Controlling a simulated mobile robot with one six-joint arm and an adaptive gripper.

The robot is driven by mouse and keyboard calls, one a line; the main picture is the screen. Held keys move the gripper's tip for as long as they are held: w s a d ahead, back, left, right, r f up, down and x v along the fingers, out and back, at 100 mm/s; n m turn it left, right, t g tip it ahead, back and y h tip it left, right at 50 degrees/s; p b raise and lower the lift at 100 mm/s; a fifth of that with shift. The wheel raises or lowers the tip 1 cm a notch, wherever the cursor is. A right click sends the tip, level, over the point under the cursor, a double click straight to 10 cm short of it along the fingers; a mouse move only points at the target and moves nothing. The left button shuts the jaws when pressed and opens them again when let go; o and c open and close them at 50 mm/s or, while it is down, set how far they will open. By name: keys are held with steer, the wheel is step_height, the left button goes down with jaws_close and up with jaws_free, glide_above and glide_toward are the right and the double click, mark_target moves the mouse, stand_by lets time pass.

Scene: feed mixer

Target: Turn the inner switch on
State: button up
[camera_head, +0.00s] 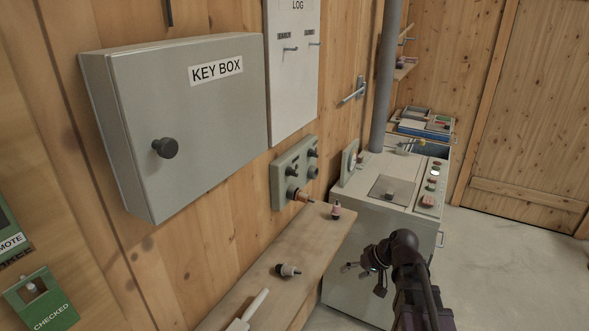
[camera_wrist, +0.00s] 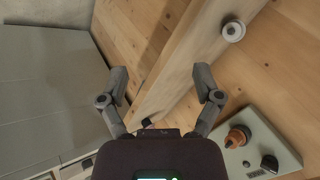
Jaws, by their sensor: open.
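A grey switch panel (camera_head: 283,188) is fixed to the plank wall below the log sheet. It carries several dark knobs and an orange-brown part (camera_head: 299,195) that sticks out at its lower edge. I cannot read which one is the inner switch. Part of what looks like the same panel shows at lower right in the wrist view (camera_wrist: 257,140), with an orange-brown knob (camera_wrist: 238,136) and a dark knob (camera_wrist: 269,163). My gripper (camera_head: 363,279) is open and empty, in front of the grey machine and right of the shelf. Its spread fingers show in the wrist view (camera_wrist: 161,84), apart from the panel.
A wooden shelf (camera_head: 316,237) below the panel holds a small pinkish-capped item (camera_head: 336,210), a dark-and-white item (camera_head: 288,270) and a white-handled tool (camera_head: 250,310). A grey key box (camera_head: 190,110) juts from the wall. The grey machine (camera_head: 370,240) stands beyond; floor at right is clear.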

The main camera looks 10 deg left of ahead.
steer(key=w+a+r+n+t+y+p, duration=0.1)
steer(key=w+a+r+y+p, duration=0.1)
steer(key=w+a+r+y, duration=0.45)
steer(key=t+y+p, duration=0.3)
steer(key=y, duration=0.1)
glide_toward(297, 174)
steer(key=v, duration=0.3)
steer(key=shift+s+r+h, duration=0.2)
steer(key=shift+r+h, duration=0.05)
steer(key=shift+r, duration=0.05)
steer(key=shift+a, duration=0.2)
steer(key=x, duration=1.3)
steer(key=shift+w+a, duration=0.2)
steer(key=shift+w, duration=0.05)
steer(key=c, duration=1.1)
